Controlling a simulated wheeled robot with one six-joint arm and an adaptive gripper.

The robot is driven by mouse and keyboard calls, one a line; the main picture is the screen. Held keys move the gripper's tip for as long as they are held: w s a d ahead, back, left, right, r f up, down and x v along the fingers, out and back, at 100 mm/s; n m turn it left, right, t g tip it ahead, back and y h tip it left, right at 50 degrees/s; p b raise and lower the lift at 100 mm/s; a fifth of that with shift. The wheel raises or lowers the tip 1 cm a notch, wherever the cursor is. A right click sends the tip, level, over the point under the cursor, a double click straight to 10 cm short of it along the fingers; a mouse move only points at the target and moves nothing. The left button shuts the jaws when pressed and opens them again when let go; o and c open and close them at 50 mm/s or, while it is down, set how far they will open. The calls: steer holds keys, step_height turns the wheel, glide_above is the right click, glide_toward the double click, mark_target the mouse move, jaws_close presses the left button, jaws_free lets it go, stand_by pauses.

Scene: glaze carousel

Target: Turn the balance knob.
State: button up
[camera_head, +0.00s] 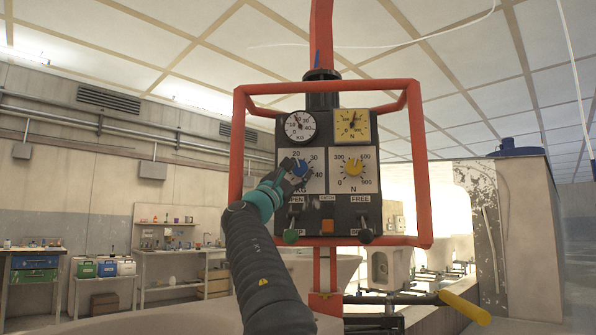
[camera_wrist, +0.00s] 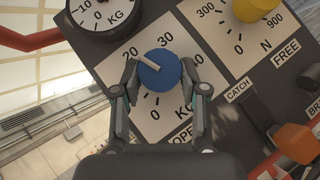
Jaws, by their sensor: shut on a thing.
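A blue knob (camera_head: 301,168) with a white pointer bar sits on a white KG dial plate (camera_head: 315,184) on the dark control panel. It also shows in the wrist view (camera_wrist: 158,73), where its bar points up and left, toward the 20 mark. My gripper (camera_head: 293,168) reaches the panel from the lower left. In the wrist view my gripper (camera_wrist: 160,76) is shut on the blue knob, one finger on each side. The fingers and my arm hide part of the dial plate in the head view.
A yellow knob (camera_head: 353,168) on an N dial stands close to the right. A KG gauge (camera_head: 300,126) and a yellow N gauge (camera_head: 352,126) are above. Levers (camera_head: 365,235) and an orange button (camera_head: 327,226) lie below. A red tube frame (camera_head: 421,165) surrounds the panel.

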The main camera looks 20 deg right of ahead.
steer(key=shift+m+g, duration=0.5)
steer(key=o, duration=1.1)
steer(key=shift+o, duration=0.2)
steer(key=v, duration=1.2)
